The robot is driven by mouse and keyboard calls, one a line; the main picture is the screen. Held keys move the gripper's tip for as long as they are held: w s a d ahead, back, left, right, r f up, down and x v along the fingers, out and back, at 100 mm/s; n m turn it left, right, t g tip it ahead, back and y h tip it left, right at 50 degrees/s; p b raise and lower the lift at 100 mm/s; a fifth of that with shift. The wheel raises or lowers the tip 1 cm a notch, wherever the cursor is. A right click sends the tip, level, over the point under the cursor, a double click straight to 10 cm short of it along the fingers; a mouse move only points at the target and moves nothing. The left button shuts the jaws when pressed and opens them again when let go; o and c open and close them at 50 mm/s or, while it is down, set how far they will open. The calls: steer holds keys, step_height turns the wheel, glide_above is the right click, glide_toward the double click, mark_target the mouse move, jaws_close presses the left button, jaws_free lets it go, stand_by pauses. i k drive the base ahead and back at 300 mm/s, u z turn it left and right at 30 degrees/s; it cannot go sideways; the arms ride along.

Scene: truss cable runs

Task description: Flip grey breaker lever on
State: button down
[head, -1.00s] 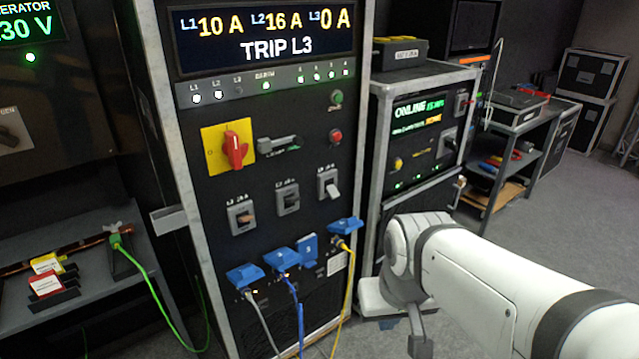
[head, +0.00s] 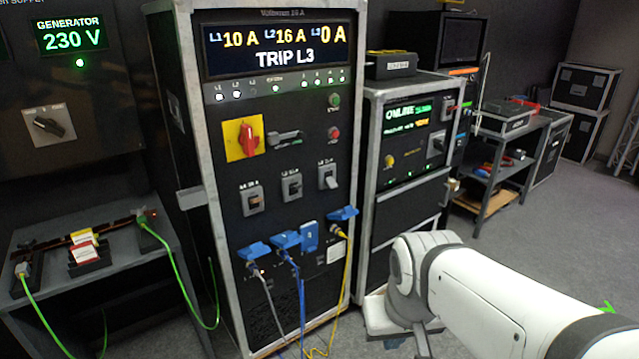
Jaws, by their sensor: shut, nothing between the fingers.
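Three breakers sit in a row on the front of the tall distribution rack. The left breaker (head: 253,202) has a brownish lever. The middle breaker (head: 291,186) has a dark grey lever. The right breaker (head: 328,177) has a pale grey lever that points down. The rack's display (head: 277,46) reads L1 10 A, L2 16 A, L3 0 A and TRIP L3. My gripper's fingers are not visible. No part of my arm touches the breakers.
A red rotary switch (head: 245,140) on a yellow plate and a grey handle (head: 287,137) sit above the breakers. Blue-capped sockets (head: 285,241) with hanging cables are below. A grey bench (head: 145,255) stands left, a smaller rack (head: 405,215) right. Floor at right is open.

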mark_target(331, 182)
steer(key=u, duration=0.3)
steer(key=i, duration=1.4)
steer(key=z, duration=0.5)
